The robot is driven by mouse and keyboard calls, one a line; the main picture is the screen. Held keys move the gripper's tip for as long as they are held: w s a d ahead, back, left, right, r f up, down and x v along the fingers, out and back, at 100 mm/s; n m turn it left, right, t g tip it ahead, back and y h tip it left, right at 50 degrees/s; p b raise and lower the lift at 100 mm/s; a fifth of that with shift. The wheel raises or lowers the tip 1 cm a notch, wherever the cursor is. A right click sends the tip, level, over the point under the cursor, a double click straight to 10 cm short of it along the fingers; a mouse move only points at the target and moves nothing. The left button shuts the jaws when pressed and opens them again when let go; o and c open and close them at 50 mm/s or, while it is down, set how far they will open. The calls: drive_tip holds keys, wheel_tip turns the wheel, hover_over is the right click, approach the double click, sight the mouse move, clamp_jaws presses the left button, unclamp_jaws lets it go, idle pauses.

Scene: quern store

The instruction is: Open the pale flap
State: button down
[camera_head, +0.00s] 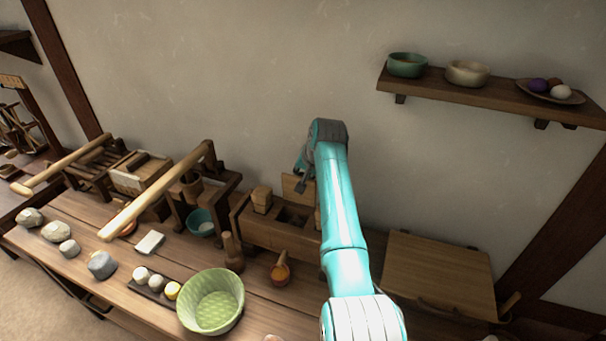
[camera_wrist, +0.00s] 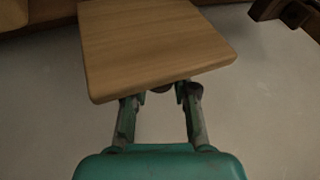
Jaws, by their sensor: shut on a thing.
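The pale flap (camera_head: 291,187) is a small wooden board standing up at the back of a wooden box with open compartments (camera_head: 272,236). In the wrist view the flap (camera_wrist: 155,45) fills the upper middle, its near edge between my fingers. My gripper (camera_wrist: 160,93) is shut on this edge. In the head view my gripper (camera_head: 303,184) is at the flap, partly hidden by my arm. The flap's hinge is hidden.
A pale block (camera_head: 262,199) stands on the box's left part. A lidded chest (camera_head: 437,277) is to the right. A shelf (camera_head: 470,91) with bowls hangs above right.

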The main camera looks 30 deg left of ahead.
drive_tip(key=shift+w+d+f, duration=0.1)
drive_tip(key=shift+w+f, duration=0.1)
drive_tip(key=shift+f, duration=0.2)
drive_tip(key=c, duration=0.9)
unclamp_jaws()
drive_tip(key=shift+r, duration=0.1)
drive_tip(key=shift+r, duration=0.1)
drive_tip(key=v, duration=1.1)
drive_tip(key=shift+d+r, duration=0.1)
drive_tip(key=shift+r, duration=0.3)
drive_tip(key=shift+s, duration=0.1)
